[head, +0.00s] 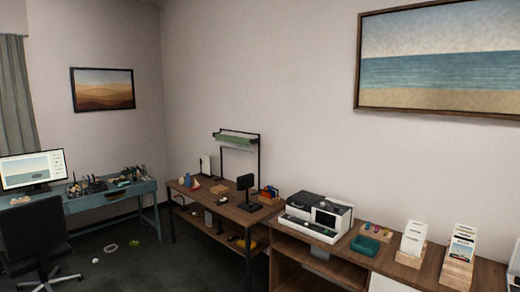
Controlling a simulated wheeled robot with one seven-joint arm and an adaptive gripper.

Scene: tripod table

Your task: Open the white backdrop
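A dark stand (259,158) with a crossbar rises from the brown wooden table in the middle of the head view. A green roll (237,134) lies along its top. A pale, whitish strip or roll (237,147) sits just under the green one and may be the white backdrop. It is small here, and no white sheet is seen hanging down from it. My gripper is not in view.
The brown table also holds a dark device on a stand (246,188) and small items. A white and black printer-like machine (318,216) and card holders (411,241) stand on the right counter. A black chair (37,238) is at left. Small things lie on the dark floor.

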